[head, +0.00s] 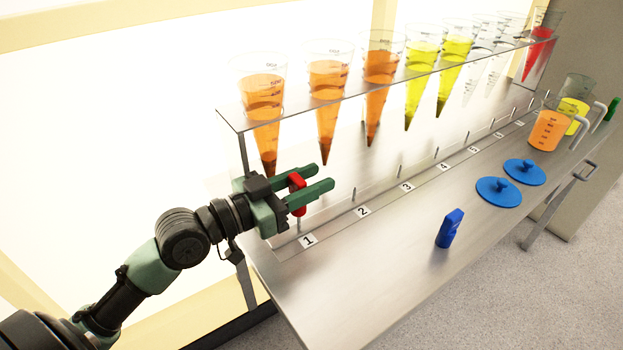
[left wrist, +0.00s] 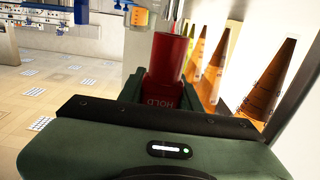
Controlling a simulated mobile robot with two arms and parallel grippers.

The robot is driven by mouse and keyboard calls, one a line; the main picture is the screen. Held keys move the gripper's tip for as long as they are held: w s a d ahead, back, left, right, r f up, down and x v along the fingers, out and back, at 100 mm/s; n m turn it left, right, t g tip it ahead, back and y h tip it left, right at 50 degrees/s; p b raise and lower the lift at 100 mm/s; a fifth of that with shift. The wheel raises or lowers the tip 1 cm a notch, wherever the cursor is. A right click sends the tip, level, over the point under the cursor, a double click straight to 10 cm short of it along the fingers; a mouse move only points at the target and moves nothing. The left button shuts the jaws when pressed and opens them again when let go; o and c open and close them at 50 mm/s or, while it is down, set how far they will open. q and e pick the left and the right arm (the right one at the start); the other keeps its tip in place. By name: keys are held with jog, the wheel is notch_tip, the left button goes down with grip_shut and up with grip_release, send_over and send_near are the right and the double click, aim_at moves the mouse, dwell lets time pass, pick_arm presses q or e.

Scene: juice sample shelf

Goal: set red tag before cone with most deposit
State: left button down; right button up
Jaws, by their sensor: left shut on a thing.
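My left gripper (head: 328,178) is shut on the red tag (head: 298,194), held above the bench near label 1 (head: 308,241). In the left wrist view the red tag (left wrist: 170,58) stands between the fingers, marked HOLD. The first orange cone (head: 264,100), second orange cone (head: 328,88) and third orange cone (head: 380,75) hang in the rack, each with a dark deposit at its tip. The first cone's tip is just behind my gripper. Two yellow cones (head: 420,75) (head: 456,58), several clear ones and a red cone (head: 540,44) follow. My right gripper is out of view.
A blue tag (head: 449,229) stands on the steel bench (head: 350,285). Two blue round lids (head: 499,191) (head: 525,171) lie farther right. An orange jug (head: 549,130) and a yellow jug (head: 576,108) stand at the far end. The bench front near labels 1 and 2 is clear.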

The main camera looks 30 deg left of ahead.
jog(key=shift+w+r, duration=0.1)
pick_arm(q)
jog(key=shift+f, duration=0.2)
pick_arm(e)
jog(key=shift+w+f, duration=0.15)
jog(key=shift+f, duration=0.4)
pick_arm(q)
jog(key=shift+f, duration=0.1)
jog(key=shift+f+b, duration=0.2)
jog(key=shift+b, duration=0.1)
jog(key=shift+f, duration=0.2)
jog(key=shift+f+b, duration=0.15)
jog(key=shift+b, duration=0.15)
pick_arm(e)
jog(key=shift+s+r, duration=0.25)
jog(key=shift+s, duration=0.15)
pick_arm(q)
jog(key=shift+f+b, duration=0.35)
jog(key=shift+f, duration=0.1)
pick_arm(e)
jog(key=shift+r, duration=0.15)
